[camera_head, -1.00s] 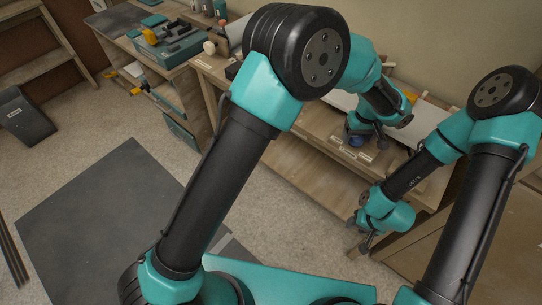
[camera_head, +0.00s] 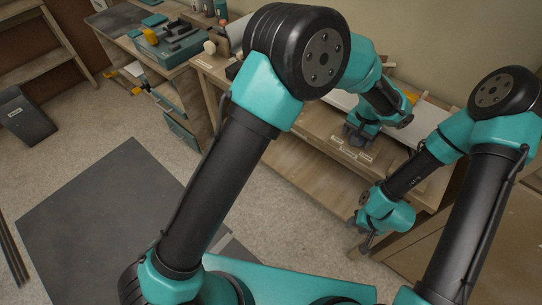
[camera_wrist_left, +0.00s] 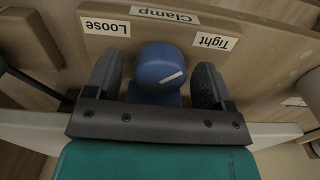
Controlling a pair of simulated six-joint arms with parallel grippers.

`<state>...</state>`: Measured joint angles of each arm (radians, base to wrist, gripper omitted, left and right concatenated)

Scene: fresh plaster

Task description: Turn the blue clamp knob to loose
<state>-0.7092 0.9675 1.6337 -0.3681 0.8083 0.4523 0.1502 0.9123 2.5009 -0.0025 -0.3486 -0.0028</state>
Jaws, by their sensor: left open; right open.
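The blue clamp knob (camera_wrist_left: 160,65) is in the middle of the left wrist view, with a white pointer mark on its lower right face. A "Loose" label (camera_wrist_left: 105,27) is at its upper left and a "Tight" label (camera_wrist_left: 214,41) at its upper right; the lettering appears upside down. My left gripper (camera_wrist_left: 157,82) is open, one finger on each side of the knob, with small gaps showing. In the head view, my left gripper (camera_head: 357,137) hides the knob at the bench. My right gripper (camera_head: 363,248) is open and empty, low in front of the bench.
A "Clamp" label (camera_wrist_left: 165,15) is above the knob on the wooden panel. In the head view, the wooden bench (camera_head: 300,130) runs along the wall. A teal toolbox (camera_head: 172,45) stands on another bench at the back left.

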